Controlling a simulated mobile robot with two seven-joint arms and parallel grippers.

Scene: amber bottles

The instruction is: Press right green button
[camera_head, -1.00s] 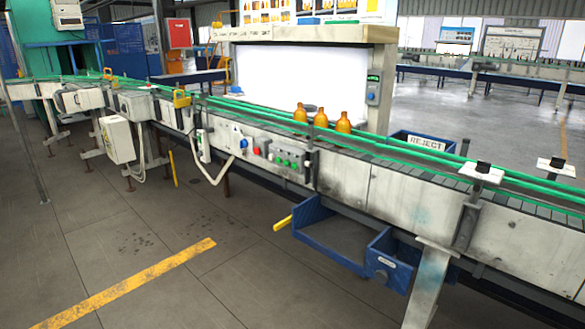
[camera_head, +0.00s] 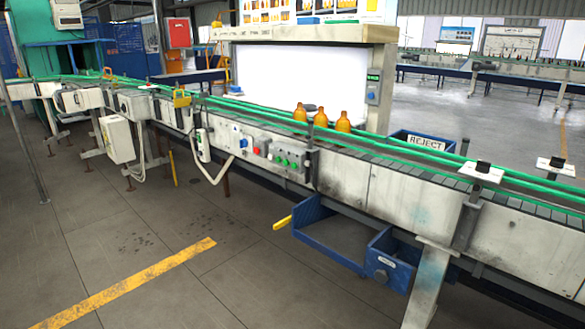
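A control panel (camera_head: 272,147) is set in the side of the conveyor, near the middle of the view. It carries several small green buttons, and the rightmost green button (camera_head: 294,164) sits at the right of the row. A red button (camera_head: 257,151) and a blue knob (camera_head: 243,143) sit to the left of the green ones. The buttons are small, and whether any is pressed cannot be told. Neither of my grippers shows in the head view.
Three amber bottles (camera_head: 321,118) stand on the conveyor (camera_head: 400,190) above the panel. A blue tray (camera_head: 318,211) juts out below it, and a blue reject bin (camera_head: 423,140) stands behind. The floor (camera_head: 130,210) in front at left is open, with a yellow stripe (camera_head: 120,290).

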